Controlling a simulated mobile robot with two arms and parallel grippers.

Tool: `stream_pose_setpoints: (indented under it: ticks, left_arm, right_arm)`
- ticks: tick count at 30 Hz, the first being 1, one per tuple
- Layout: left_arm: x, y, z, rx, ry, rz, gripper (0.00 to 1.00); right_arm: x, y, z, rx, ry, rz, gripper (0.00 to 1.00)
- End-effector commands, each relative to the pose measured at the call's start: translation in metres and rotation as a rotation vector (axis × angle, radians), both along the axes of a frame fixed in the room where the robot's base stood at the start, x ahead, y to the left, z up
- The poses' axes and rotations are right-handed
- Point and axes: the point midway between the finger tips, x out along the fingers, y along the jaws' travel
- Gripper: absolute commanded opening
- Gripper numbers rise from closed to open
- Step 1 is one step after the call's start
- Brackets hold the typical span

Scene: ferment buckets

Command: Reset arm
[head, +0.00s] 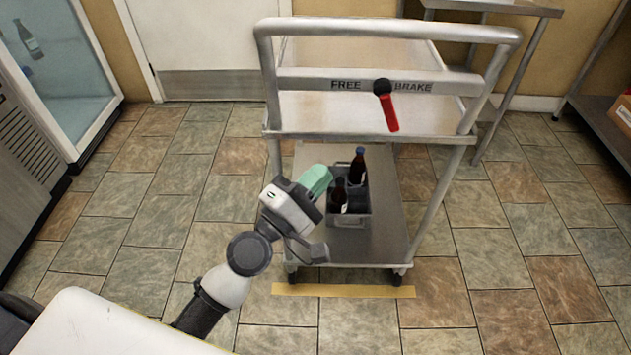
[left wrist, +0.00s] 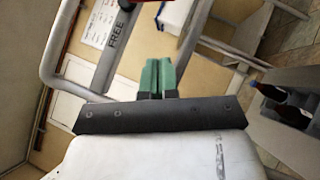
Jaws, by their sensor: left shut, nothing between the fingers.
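My left arm comes in from the lower left in the head view. Its gripper (head: 316,180) is in front of the metal cart (head: 390,75), just left of the grey crate (head: 348,219) on the cart's lower shelf. The green fingers are together and empty in the left wrist view (left wrist: 158,77). Whether the gripper touches the cart cannot be told. My right gripper is not in view.
Dark bottles (head: 358,167) stand in the crate. The cart has a handle frame and a red brake lever (head: 390,112). A glass-door fridge (head: 60,60) stands at left. A yellow floor strip (head: 343,291) lies before the cart. Tiled floor is clear at right.

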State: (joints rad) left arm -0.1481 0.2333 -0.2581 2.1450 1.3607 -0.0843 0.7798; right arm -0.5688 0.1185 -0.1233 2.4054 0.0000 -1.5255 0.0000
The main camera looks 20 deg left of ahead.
Motion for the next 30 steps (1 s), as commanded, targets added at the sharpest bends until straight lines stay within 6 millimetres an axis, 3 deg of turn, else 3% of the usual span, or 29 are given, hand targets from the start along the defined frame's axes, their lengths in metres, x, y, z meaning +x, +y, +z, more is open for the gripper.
stream_pose_setpoints:
  ticks: [21,23,26,30]
  left_arm:
    - [-0.008,-0.002,-0.004,0.048,-0.004,-0.010,0.00]
    - [-0.014,-0.008,-0.010,0.140,-0.013,-0.027,0.00]
    - [-0.033,-0.024,-0.033,0.418,-0.029,-0.080,0.00]
    - [-0.072,-0.031,-0.091,0.966,-0.010,-0.202,0.00]
  right_arm:
    - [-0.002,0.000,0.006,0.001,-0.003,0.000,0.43]
    - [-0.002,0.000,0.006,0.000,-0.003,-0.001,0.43]
    - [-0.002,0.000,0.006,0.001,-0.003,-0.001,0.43]
    - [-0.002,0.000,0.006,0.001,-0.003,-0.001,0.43]
